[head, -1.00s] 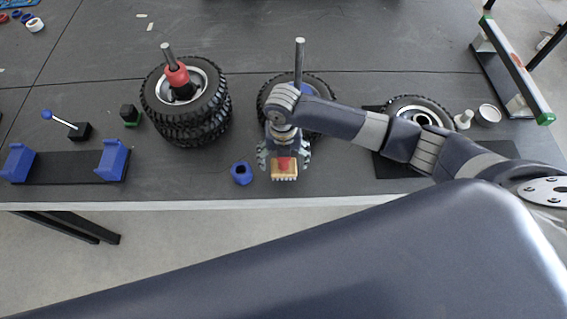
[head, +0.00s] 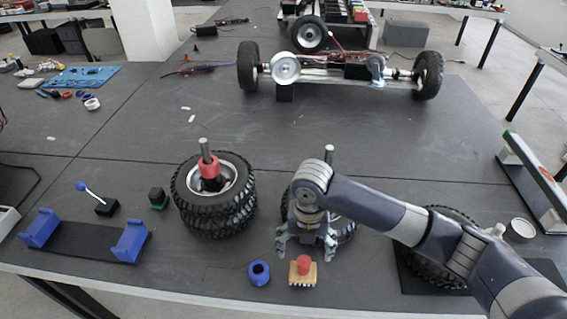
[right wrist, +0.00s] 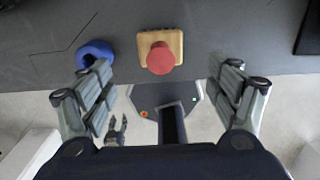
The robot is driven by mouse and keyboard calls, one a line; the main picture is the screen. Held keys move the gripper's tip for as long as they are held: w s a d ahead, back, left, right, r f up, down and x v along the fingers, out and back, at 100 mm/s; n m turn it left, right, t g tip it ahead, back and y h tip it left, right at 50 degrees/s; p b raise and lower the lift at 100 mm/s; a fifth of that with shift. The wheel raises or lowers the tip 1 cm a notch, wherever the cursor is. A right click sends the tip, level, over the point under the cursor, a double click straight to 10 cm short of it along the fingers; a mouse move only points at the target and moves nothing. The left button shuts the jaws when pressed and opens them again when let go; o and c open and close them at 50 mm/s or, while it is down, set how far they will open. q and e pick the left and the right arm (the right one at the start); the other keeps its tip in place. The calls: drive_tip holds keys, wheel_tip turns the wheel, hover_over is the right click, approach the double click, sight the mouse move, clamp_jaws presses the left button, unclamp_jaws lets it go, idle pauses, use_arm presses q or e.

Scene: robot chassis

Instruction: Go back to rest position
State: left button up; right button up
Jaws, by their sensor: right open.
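My right gripper (head: 306,250) is open and empty over the table, just beyond a wooden brush (head: 302,280) with a red knob. In the right wrist view the spread fingers (right wrist: 165,95) have nothing between them, and the brush (right wrist: 174,42) lies past their tips near the table edge. The arm comes in from the right and hides part of a tyre (head: 346,232) with an upright rod. My left gripper is not in the head view. A small claw-like part (right wrist: 118,130) low in the right wrist view may be it; its state is unclear.
A blue ring (head: 259,273) sits left of the brush. Stacked tyres (head: 215,215) with a red collar stand left of the gripper; another tyre (head: 433,265) lies under the arm. A blue-ended holder (head: 85,242) is at left. A wheeled chassis (head: 340,70) stands behind. Mid-table is clear.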

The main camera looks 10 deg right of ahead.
drive_tip(key=s+a+f+m+t+y, duration=0.25)
drive_tip(key=s+a+m, duration=0.55)
drive_tip(key=m, duration=0.5)
drive_tip(key=s+d+f+m+h, duration=0.1)
drive_tip(key=s+d+m, duration=0.5)
drive_tip(key=d+m, duration=0.25)
drive_tip(key=s+d+m+h, duration=0.1)
drive_tip(key=s+d+m, duration=0.5)
drive_tip(key=m, duration=0.4)
drive_tip(key=s+d+f+b+x, duration=0.1)
drive_tip(key=s+x, duration=0.2)
drive_tip(key=x, duration=1.1)
drive_tip(key=s+b+x, duration=0.1)
drive_tip(key=s+x, duration=0.2)
drive_tip(key=x, duration=1)
drive_tip(key=s+d+f, duration=0.2)
drive_tip(key=s+f, duration=0.6)
drive_tip(key=f, duration=0.1)
drive_tip(key=s+d+f+n+g+b, duration=0.1)
drive_tip(key=s+d+f, duration=0.1)
drive_tip(key=s+f, duration=0.7)
drive_tip(key=shift+s+f, duration=0.15)
drive_tip(key=shift+f, duration=0.15)
